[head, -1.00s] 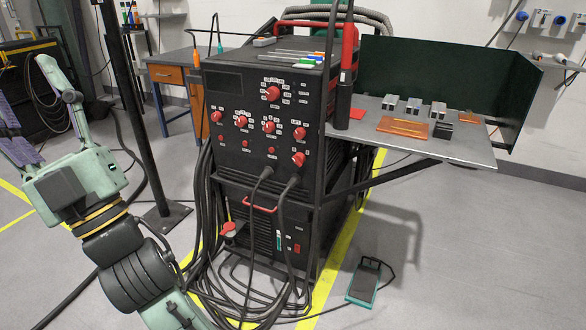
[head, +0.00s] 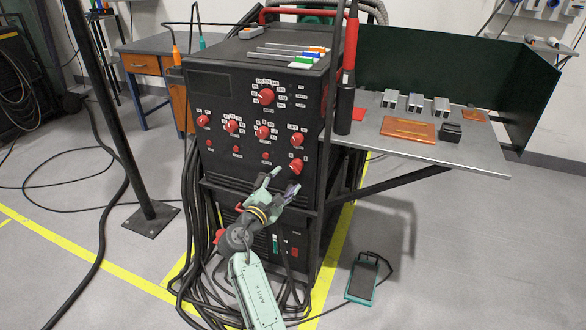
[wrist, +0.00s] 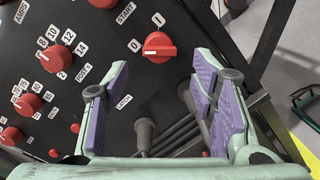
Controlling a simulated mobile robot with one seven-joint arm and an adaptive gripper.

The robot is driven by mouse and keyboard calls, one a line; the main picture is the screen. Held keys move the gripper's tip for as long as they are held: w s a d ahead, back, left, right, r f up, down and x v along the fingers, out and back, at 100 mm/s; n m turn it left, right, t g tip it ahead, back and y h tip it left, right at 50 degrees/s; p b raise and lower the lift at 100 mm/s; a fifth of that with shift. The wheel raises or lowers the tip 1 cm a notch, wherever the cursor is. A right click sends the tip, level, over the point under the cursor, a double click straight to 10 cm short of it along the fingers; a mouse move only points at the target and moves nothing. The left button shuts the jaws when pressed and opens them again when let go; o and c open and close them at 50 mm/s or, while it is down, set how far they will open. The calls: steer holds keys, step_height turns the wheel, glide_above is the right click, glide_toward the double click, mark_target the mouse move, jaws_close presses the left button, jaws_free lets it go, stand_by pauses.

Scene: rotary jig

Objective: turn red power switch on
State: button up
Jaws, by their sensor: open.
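The red power switch (wrist: 160,47) is a rotary knob on the black front panel, with labels 0 and 1 beside it. In the wrist view its white mark is at its left end, on the side of the 0. In the head view it (head: 296,166) is the lowest right knob on the panel. My gripper (head: 284,181) is open and empty in front of the panel, just below the switch. In the wrist view the gripper (wrist: 163,80) has its purple-padded fingers spread, with the switch beyond and between the tips, apart from them.
Other red knobs (head: 266,97) sit above and left on the panel. A dark frame post (head: 325,190) stands to the right. A grey shelf (head: 450,160) extends right, and a foot pedal (head: 362,282) lies on the floor.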

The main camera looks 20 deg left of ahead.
mark_target(293, 170)
steer(key=w, duration=0.6)
steer(key=shift+w+d+p, duration=0.35)
steer(key=shift+w+p, duration=0.05)
steer(key=shift+c, duration=0.6)
steer(key=c, duration=1)
steer(key=shift+o, duration=0.2)
